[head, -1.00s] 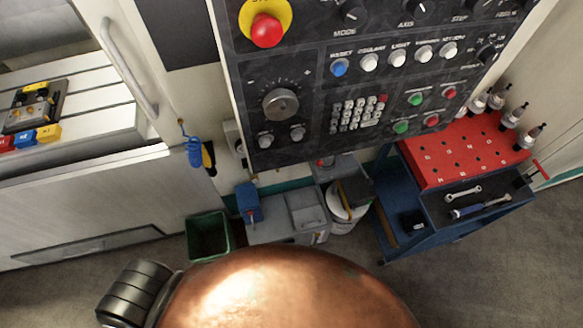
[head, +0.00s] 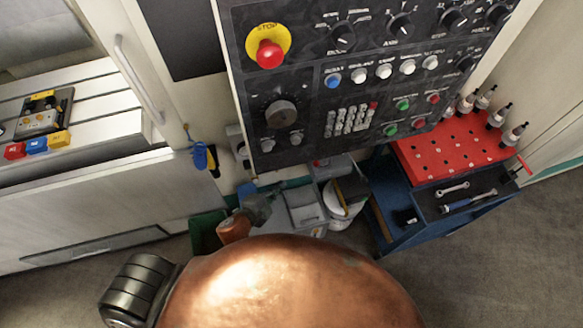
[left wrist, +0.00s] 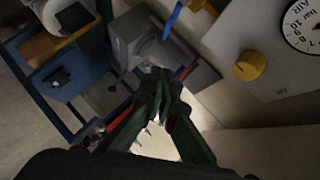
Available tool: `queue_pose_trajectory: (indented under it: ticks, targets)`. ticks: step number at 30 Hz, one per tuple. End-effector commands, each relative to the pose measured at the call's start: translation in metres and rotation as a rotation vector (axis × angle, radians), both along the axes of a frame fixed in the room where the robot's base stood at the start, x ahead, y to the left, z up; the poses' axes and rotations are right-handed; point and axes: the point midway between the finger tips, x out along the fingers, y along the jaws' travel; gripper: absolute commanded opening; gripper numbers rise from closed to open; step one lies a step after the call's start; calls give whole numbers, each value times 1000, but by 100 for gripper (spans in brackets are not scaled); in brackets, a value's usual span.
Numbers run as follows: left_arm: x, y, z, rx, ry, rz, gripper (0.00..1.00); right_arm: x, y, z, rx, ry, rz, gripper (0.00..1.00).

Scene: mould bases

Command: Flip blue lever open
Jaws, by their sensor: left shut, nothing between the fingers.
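My left gripper (head: 262,206) shows small and dark at the low centre of the head view, well to the right of and apart from the lever. In the left wrist view its fingers (left wrist: 160,84) are together and empty. My right gripper is not in view.
A control panel (head: 300,104) with a red stop button hangs at the centre. A blue cart (head: 400,232) with a red top (head: 455,150) stands right. A door handle (head: 138,78) rises beside the table. The wrist view shows a gauge (left wrist: 304,27) and yellow knob (left wrist: 249,66).

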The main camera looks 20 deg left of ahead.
Motion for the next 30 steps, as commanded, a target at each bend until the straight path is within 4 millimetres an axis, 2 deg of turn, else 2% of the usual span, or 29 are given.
queue_pose_trajectory:
  ticks: [10,14,29,30]
  targets:
    - [1,-1,2,0,-4,-2,0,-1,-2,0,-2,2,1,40]
    - [8,-3,-2,0,-4,-2,0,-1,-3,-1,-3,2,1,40]
    - [92,-28,-40,0,-4,-2,0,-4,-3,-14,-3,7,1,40]
    - [96,-22,-45,2,-2,-2,0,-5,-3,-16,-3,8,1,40]
